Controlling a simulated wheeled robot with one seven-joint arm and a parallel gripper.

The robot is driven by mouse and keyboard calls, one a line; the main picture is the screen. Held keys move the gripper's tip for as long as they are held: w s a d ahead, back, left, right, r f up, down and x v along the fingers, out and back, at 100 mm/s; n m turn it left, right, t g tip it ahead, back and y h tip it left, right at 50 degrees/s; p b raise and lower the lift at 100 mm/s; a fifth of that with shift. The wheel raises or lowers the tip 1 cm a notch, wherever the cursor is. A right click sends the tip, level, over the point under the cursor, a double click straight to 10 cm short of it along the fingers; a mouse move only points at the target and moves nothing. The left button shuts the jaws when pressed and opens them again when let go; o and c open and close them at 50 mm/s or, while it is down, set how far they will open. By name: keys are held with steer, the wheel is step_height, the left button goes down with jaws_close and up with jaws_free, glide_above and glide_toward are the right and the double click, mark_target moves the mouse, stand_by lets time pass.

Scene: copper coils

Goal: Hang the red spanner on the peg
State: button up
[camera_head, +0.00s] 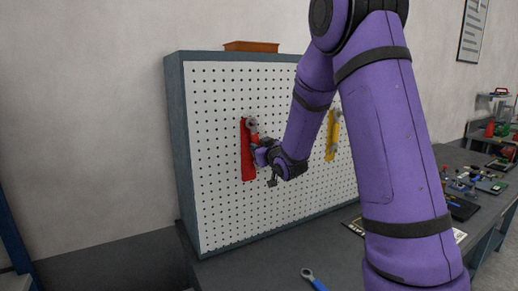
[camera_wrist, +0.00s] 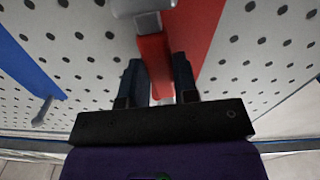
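The red spanner has a grey metal head (camera_head: 252,124) and a red handle, which shows in the wrist view (camera_wrist: 154,52). It stands roughly upright, head up, in front of a red strip (camera_head: 246,160) on the white pegboard (camera_head: 222,200). My gripper (camera_head: 259,154) is at the strip. In the wrist view its two dark fingers (camera_wrist: 160,82) lie on either side of the handle and appear shut on it. The red strip also shows behind the spanner there (camera_wrist: 200,35). The red strip's peg is not visible, so I cannot tell whether the head is around it.
A yellow strip (camera_head: 332,145) with a grey metal piece is to the right on the board. A blue strip (camera_wrist: 25,65) with a grey peg (camera_wrist: 41,112) is left in the wrist view. A blue-handled spanner (camera_head: 312,278) lies on the dark bench (camera_head: 270,268). Several tools lie at right.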

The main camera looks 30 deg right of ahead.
steer(key=o, duration=0.5)
steer(key=s, duration=1.1)
steer(key=shift+r, duration=0.1)
steer(key=s+a+r+g, duration=0.2)
steer(key=s+a+g, duration=0.2)
steer(key=s, duration=0.6)
steer(key=s+a+r+m+g, duration=0.1)
steer(key=s+a+r+g, duration=0.1)
steer(key=s, duration=0.8)
steer(key=s+a+r+m+g, duration=0.1)
steer(key=s+a+g, duration=0.4)
steer(key=s, duration=0.5)
steer(key=shift+s+a+r+g, duration=0.15)
steer(key=shift+a+r+g, duration=0.25)
steer(key=shift+g, duration=0.5)
steer(key=shift+d, duration=0.1)
